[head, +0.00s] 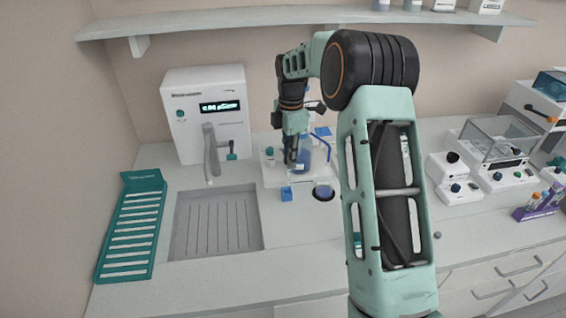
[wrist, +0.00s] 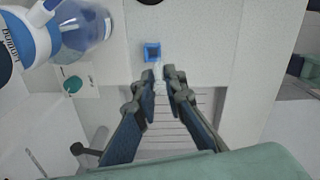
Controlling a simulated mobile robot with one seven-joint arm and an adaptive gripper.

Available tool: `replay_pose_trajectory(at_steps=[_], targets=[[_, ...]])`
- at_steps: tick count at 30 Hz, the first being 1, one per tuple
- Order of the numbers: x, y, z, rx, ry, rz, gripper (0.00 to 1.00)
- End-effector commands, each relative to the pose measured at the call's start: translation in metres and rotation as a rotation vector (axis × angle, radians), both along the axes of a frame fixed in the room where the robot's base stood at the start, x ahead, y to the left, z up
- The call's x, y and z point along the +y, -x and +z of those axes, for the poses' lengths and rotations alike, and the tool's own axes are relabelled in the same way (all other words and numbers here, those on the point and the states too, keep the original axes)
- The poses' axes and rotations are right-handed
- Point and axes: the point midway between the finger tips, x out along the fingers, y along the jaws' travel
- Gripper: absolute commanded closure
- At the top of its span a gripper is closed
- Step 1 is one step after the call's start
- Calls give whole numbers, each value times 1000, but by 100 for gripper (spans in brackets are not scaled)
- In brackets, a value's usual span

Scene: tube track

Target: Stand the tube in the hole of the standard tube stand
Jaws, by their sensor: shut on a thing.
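The small blue tube stand (head: 287,194) is on the white counter, just below my gripper (head: 291,163) in the head view. In the wrist view the stand (wrist: 152,53) shows a square top with a dark hole, a little beyond the fingertips. My gripper (wrist: 159,74) is shut on the tube (wrist: 158,85), a faint, clear shape between the fingers. The tube appears close to the stand and apart from its hole in the wrist picture, but I cannot tell its height above it. In the head view the tube is too small to make out.
A sink (head: 218,222) and a teal rack (head: 131,228) lie to the left. A white dispenser (head: 206,115) is behind the sink.

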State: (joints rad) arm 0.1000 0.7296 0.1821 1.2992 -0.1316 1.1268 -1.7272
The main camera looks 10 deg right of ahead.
Motion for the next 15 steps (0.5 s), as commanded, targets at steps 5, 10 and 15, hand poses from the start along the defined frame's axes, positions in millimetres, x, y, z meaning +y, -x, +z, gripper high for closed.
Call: replay_pose_trajectory(at_steps=[5,10,15], targets=[[-7,-6,-4,1,2,10,100],[-8,-7,-8,1,3,12,100],[-7,-7,-19,1,2,12,100]])
